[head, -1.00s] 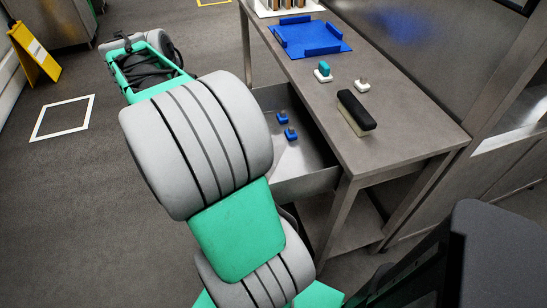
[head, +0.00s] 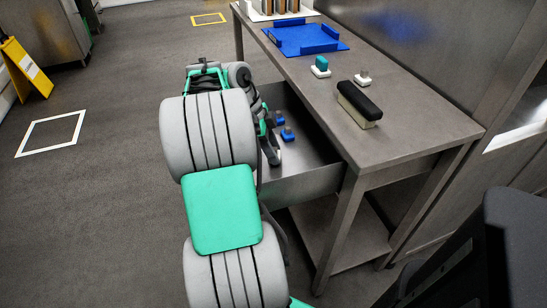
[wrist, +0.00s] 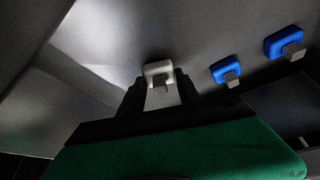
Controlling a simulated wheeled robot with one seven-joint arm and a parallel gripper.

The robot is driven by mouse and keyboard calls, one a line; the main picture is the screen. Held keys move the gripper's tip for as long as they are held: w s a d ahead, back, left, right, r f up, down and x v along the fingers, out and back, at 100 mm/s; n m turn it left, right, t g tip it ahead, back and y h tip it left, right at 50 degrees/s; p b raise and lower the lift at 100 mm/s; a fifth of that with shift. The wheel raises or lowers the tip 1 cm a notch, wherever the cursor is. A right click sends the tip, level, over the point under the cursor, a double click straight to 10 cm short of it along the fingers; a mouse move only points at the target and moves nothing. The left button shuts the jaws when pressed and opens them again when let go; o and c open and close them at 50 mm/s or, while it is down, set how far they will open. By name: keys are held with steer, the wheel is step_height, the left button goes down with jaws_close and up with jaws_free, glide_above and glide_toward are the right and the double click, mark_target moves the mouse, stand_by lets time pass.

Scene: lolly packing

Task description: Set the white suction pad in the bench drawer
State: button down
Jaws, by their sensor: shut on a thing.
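The white suction pad (wrist: 157,69) shows between my gripper's two dark fingers (wrist: 162,84) in the wrist view. The fingers are shut on it, with its small grey stem between them. In the head view my gripper reaches over the open bench drawer (head: 318,182), near its left side. My arm hides most of the gripper there, and I cannot make out the held pad. The wrist view shows the grey drawer interior around the pad. I cannot tell whether the pad touches the drawer floor.
Two blue pads (head: 287,134) (wrist: 285,42) lie in the drawer, right of the held pad in the wrist view. The bench top (head: 420,125) holds a blue tray (head: 300,38), a teal-topped white block (head: 320,67), a small white-based piece (head: 362,79) and a black-topped brush (head: 358,104).

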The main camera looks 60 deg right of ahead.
steer(key=shift+f, duration=0.45)
steer(key=shift+f, duration=0.25)
steer(key=c, duration=0.8)
jaws_free()
steer(key=shift+c, duration=0.2)
steer(key=p+v, duration=0.6)
steer(key=v, duration=0.6)
steer(key=shift+r, duration=0.25)
